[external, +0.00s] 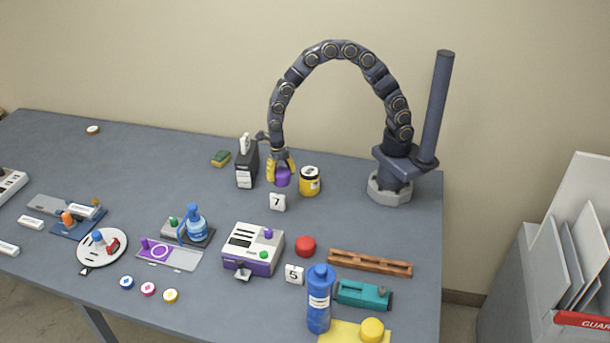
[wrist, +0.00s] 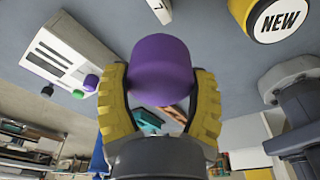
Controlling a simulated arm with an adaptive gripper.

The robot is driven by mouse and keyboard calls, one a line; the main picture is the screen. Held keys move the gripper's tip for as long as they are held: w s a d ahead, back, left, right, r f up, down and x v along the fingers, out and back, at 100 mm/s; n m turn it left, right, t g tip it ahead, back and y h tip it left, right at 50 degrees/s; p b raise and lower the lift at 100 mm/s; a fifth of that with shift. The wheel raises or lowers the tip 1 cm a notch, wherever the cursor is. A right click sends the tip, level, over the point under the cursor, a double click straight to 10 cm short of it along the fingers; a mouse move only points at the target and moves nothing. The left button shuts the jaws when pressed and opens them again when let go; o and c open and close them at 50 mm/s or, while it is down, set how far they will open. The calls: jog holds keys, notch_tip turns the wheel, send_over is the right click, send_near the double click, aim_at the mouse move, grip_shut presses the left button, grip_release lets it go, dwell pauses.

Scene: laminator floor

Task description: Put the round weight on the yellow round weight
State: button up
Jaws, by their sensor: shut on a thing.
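My gripper (external: 281,168) has yellow fingers and points down at the back middle of the table. It is shut on a purple round weight (external: 282,178), low beside the yellow jar; I cannot tell whether the weight touches the table. In the wrist view the purple weight (wrist: 162,68) sits between both ribbed fingers. The yellow round weight (external: 372,328) is on a yellow pad (external: 340,332) at the front right, well away from my gripper. A red round weight (external: 305,246) lies right of the white and purple machine.
A yellow jar (external: 310,181) stands just right of my gripper, a dark box (external: 246,168) left, and a 7 card (external: 278,202) in front. A blue bottle (external: 319,300), teal tool (external: 363,294), 5 card (external: 294,274) and brown rail (external: 370,263) crowd near the yellow weight.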

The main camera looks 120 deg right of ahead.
jog(key=w+a+r, duration=0.2)
jog(key=a, duration=2.1)
jog(key=s+a+r, duration=0.1)
jog(key=s+a, duration=0.2)
jog(key=a, duration=0.4)
jog(key=s+a+r+m, duration=0.1)
jog(key=s+a, duration=0.2)
jog(key=a, duration=0.3)
jog(key=s+a+r, duration=0.1)
jog(key=s+a, duration=0.2)
jog(key=a, duration=0.4)
send_over(374, 328)
jog(key=d, duration=0.1)
jog(key=f, duration=0.6)
jog(key=s+f, duration=0.1)
jog(key=f, duration=0.2)
jog(key=shift+d, duration=0.15)
jog(key=shift+w+a+f, duration=0.2)
jog(key=shift+w, duration=0.05)
jog(key=shift+w+a+f, duration=0.1)
jog(key=shift+a+f, duration=0.05)
jog(key=shift+f, duration=0.2)
jog(key=shift+w+f, duration=0.15)
jog(key=shift+f, duration=1.4)
jog(key=shift+f, duration=0.15)
